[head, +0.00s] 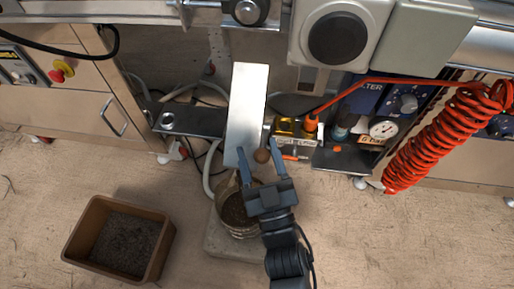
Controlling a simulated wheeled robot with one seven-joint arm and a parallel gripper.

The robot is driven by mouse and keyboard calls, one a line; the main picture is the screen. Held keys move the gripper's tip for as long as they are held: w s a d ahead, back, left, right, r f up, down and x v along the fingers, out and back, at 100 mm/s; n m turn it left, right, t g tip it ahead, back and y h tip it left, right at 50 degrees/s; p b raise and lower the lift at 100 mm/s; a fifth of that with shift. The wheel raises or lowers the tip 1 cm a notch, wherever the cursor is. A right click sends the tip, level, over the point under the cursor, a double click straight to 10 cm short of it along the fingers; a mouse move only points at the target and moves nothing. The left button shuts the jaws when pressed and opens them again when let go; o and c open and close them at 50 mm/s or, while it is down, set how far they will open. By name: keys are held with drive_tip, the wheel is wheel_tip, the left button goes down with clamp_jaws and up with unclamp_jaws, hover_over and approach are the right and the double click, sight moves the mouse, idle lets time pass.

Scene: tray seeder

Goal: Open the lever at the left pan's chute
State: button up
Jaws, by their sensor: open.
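A lever with a round brown knob (262,156) hangs at the right edge of a long pale chute plate (247,100), near its lower end. My gripper (258,148) is open, its two fingers pointing up the picture. The knob shows between the fingers, nearer the right one; I cannot tell whether they touch. The left finger overlaps the lower end of the chute plate in the picture. No pan can be made out clearly. A round bucket (226,189) with dark material inside stands below the chute, partly hidden by my gripper.
A brown bin (168,237) of dark grit stands on the floor at lower left. Right of the lever are air fittings, a gauge (383,129) and a coiled red hose (430,150). A dark bracket (190,119) lies left of the chute. Floor at lower right is clear.

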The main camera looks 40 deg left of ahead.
drive_tip(key=p+v, duration=0.1)
drive_tip(key=v, duration=0.5)
drive_tip(key=shift+s+d, duration=0.25)
drive_tip(key=shift+f, duration=0.1)
